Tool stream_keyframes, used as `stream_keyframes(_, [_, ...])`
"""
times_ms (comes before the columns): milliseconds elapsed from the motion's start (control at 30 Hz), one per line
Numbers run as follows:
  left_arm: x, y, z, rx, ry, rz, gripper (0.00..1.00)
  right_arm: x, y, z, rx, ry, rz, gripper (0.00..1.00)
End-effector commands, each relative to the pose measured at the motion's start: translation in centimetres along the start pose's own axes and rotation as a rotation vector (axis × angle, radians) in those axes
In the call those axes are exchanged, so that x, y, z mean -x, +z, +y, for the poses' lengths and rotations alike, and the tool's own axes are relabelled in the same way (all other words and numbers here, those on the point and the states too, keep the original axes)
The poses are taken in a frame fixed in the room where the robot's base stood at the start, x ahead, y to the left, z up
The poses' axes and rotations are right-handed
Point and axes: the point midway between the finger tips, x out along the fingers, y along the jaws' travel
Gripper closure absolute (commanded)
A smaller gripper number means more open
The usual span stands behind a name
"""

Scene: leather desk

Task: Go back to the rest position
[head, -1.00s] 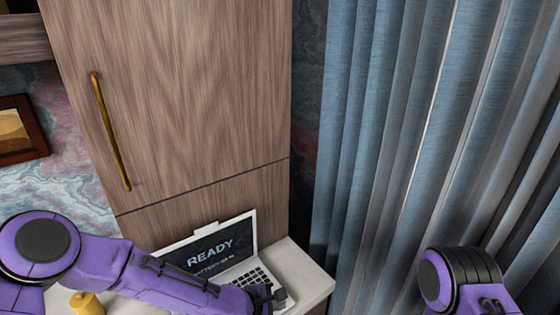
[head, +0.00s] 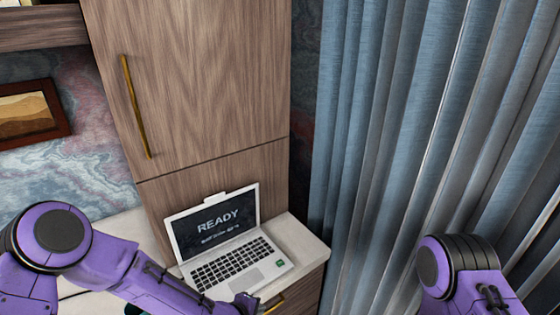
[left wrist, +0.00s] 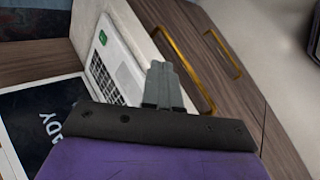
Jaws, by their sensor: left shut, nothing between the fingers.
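My left gripper (head: 246,302) is low in the head view, at the front edge of an open laptop (head: 232,262). In the left wrist view its grey fingers (left wrist: 162,85) are together, with nothing between them. The laptop shows there too (left wrist: 108,68), beside the fingers. Its screen (head: 214,222) reads "READY". My right arm shows at the lower right of the head view, but its gripper is out of frame.
The laptop stands on a white desktop (head: 301,243) with a wooden drawer and brass handle (left wrist: 183,66) below. A tall wooden cabinet (head: 205,90) rises behind. Blue curtains (head: 390,120) hang at the right. A framed picture (head: 28,113) is at the left.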

Motion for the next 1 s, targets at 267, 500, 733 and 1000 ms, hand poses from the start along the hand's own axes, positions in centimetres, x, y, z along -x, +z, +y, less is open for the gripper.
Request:
stream_keyframes(267, [2.5,-5.0,-15.8,-0.354,-0.237,0.185,1.00,-1.8,0.8,-0.1,0.000,0.000,-0.001,0.57])
stream_keyframes(500, [10.7,-10.6,-31.3,-0.651,-0.591,0.286,1.00,-4.2,1.8,-0.4,0.000,0.000,-0.001,0.57])
stream_keyframes(733, [13.0,-11.5,-35.7,-0.699,-0.703,0.269,1.00,-5.1,2.1,-0.4,0.000,0.000,-0.001,0.57])
stream_keyframes(1000, [13.1,-11.5,-35.5,-0.695,-0.700,0.269,1.00,-4.9,2.1,-0.4,0.000,0.000,-0.001,0.57])
